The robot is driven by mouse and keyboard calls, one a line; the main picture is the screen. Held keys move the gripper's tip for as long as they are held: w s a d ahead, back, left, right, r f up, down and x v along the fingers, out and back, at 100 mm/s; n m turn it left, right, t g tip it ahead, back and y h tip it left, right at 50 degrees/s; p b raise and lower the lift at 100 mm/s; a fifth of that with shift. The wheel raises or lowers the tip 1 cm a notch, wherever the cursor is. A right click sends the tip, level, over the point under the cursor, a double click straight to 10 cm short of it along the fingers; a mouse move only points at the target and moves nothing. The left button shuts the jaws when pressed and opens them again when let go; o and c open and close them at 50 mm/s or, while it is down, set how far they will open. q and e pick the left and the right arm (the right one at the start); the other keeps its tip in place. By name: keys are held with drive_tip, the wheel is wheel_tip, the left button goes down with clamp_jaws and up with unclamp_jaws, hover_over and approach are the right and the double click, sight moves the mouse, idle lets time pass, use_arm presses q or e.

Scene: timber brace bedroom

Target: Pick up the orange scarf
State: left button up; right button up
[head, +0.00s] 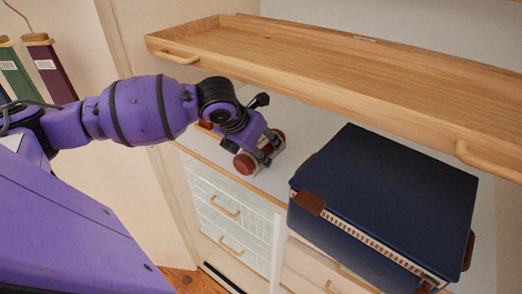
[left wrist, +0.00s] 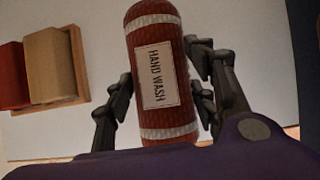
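A rust-red roll of knitted cloth with pale end bands (left wrist: 172,100) fills the middle of the left wrist view; I take it for the orange scarf. Its label reads "HAND WASH". In the head view, its red-brown end (head: 244,164) shows beneath my left gripper (head: 262,152), on the pale shelf top. The left gripper (left wrist: 160,90) has its dark fingers spread on both sides of the roll. They are very near its sides, and I see no clear grip on it. My right gripper is not in view.
A wooden tray (left wrist: 78,60) with a red and a tan roll lies beside the scarf. A wooden shelf with a rim (head: 330,52) overhangs behind and above my gripper. A dark blue box (head: 395,190) stands to the right. Drawers (head: 228,215) are below.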

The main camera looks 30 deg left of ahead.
use_arm(q)
drive_tip(key=c, duration=0.4)
drive_tip(key=shift+r, duration=0.1)
